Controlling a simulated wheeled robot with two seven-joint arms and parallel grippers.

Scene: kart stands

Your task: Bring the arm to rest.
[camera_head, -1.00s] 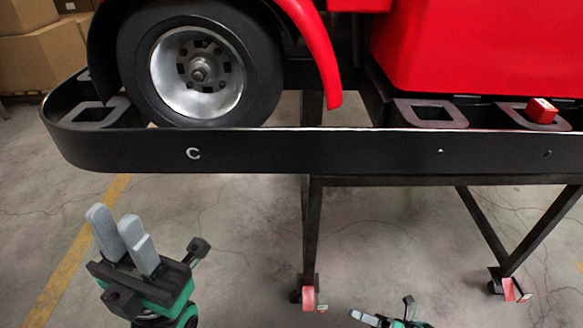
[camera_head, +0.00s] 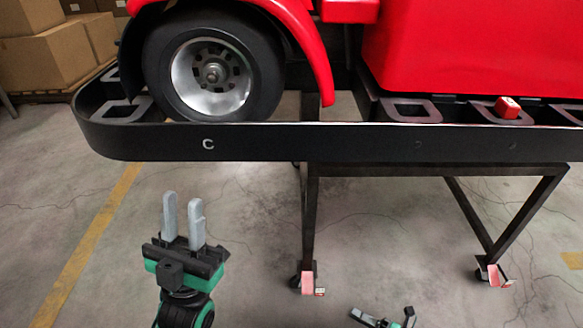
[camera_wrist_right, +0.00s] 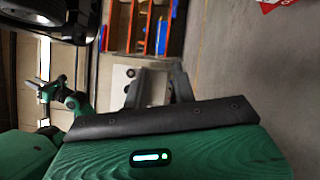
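My left gripper (camera_head: 183,212) points up below and in front of the stand's near rail, in the lower left of the head view. Its two grey fingers stand apart with nothing between them. My right gripper (camera_head: 385,317) is low at the bottom edge of the head view, partly cut off. It also shows in the right wrist view (camera_wrist_right: 157,82), with its fingers apart and nothing held. Neither gripper touches the stand. Most of both arms is out of the head view.
A black stand (camera_head: 300,142) marked C carries a red kart (camera_head: 465,50) with a black wheel (camera_head: 213,75). Cardboard boxes (camera_head: 45,55) are back left. Floor in front is clear.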

